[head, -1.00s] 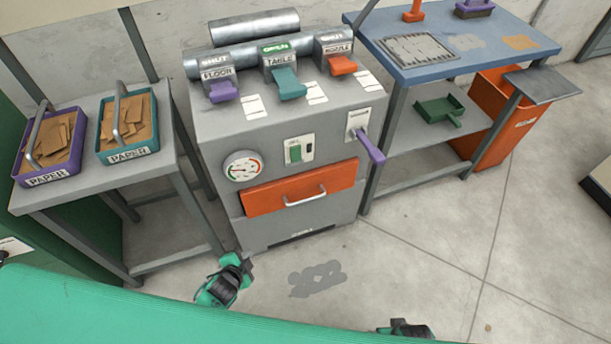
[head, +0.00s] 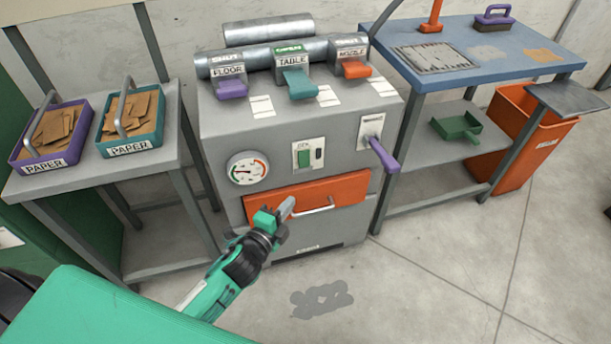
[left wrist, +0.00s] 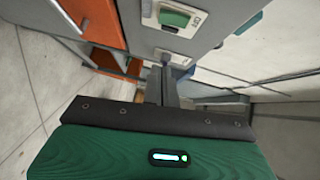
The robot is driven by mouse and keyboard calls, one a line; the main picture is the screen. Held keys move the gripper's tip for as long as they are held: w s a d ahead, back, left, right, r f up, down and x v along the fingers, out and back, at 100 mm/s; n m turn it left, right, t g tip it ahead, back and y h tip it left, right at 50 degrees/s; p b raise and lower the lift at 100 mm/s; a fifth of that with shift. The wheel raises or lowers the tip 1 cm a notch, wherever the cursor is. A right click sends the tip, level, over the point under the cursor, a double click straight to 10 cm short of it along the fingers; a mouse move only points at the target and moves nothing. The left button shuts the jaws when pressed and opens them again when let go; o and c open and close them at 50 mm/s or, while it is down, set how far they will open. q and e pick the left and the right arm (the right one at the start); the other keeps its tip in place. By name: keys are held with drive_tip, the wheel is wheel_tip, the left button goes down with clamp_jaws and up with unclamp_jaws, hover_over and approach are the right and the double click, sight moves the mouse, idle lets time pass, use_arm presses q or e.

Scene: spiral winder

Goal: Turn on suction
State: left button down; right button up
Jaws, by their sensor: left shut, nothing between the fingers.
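The grey suction machine (head: 225,125) stands in the middle of the head view. Its front carries a green switch (head: 303,158) on a white plate, which also shows at the top of the left wrist view (left wrist: 175,18). A purple lever (head: 384,155) sticks out to the right of the switch, and a round gauge (head: 247,169) is to its left. My left gripper (head: 288,207) is shut and empty, in front of the orange drawer, below and left of the switch and apart from it. The left wrist view shows its fingers (left wrist: 163,84) together. My right gripper is out of view.
An orange drawer (head: 262,207) with a metal handle sits below the switch. Purple, teal and orange gate levers are on top. Two paper trays stand on the left table (head: 160,160). A blue-topped bench (head: 440,74) and orange bin (head: 520,165) stand right.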

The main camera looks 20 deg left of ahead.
use_arm(q)
approach(307, 165)
drive_tip(key=w+d, duration=0.3)
drive_tip(key=d, duration=0.1)
drive_tip(key=w+a, duration=0.1)
drive_tip(key=w+a+b, duration=0.1)
drive_tip(key=w, duration=0.1)
drive_tip(key=shift+a+f, duration=0.2)
drive_tip(key=shift+f, duration=0.05)
idle(0.5)
drive_tip(key=shift+w+a+f, duration=0.1)
drive_tip(key=shift+w+a, duration=0.05)
drive_tip(key=shift+w, duration=0.1)
